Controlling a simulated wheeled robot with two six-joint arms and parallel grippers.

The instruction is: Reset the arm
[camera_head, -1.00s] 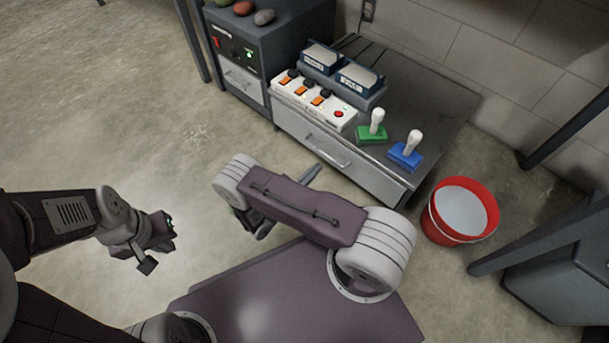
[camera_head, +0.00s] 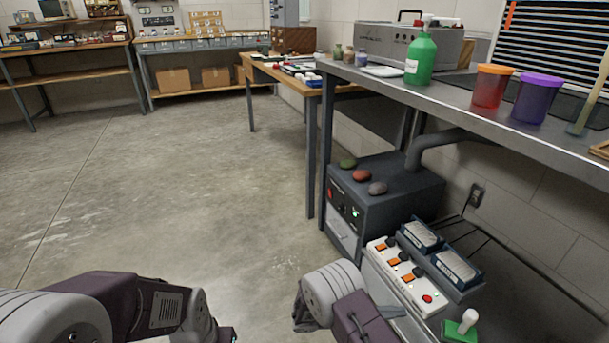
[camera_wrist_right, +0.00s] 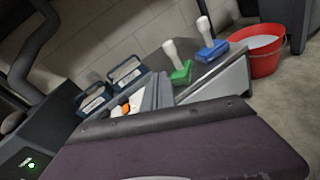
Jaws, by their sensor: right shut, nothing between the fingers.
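My right arm (camera_head: 330,292) shows at the bottom centre of the head view, beside the low grey cabinet with the switch panel. My right gripper (camera_head: 388,311) is mostly hidden behind the arm there. In the right wrist view its grey fingers (camera_wrist_right: 157,92) are together, with nothing between them, in front of the cabinet. My left arm (camera_head: 165,305) lies along the bottom left of the head view. Only a dark bit of the left gripper (camera_head: 228,335) shows at the bottom edge, so its fingers are hidden.
Open floor (camera_head: 170,190) lies left.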

